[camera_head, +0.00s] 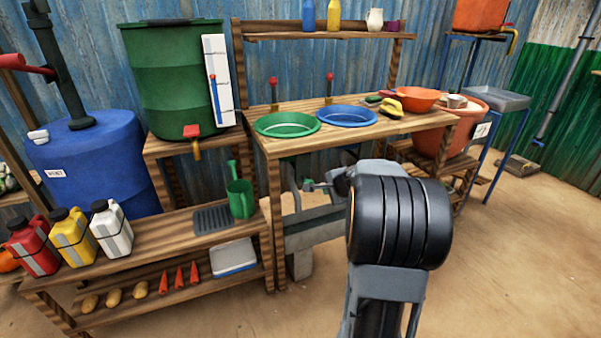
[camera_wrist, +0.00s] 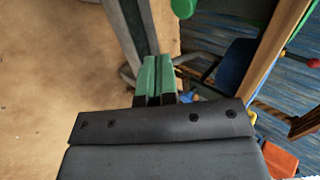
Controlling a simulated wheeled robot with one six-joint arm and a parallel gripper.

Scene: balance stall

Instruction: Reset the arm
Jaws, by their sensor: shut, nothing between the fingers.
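My arm (camera_head: 400,222) stands folded in front of the wooden bench, and its dark rounded joint fills the lower middle of the head view. My gripper (camera_wrist: 157,78) shows in the wrist view with its two green fingers together and nothing between them. In the head view the arm hides most of the gripper. It is near the bench's front edge, below the blue plate, and touches nothing that I can see.
The bench (camera_head: 400,128) holds a green plate (camera_head: 287,124), a blue plate (camera_head: 346,116) and bananas (camera_head: 392,107). A blue barrel (camera_head: 92,165) stands far left.

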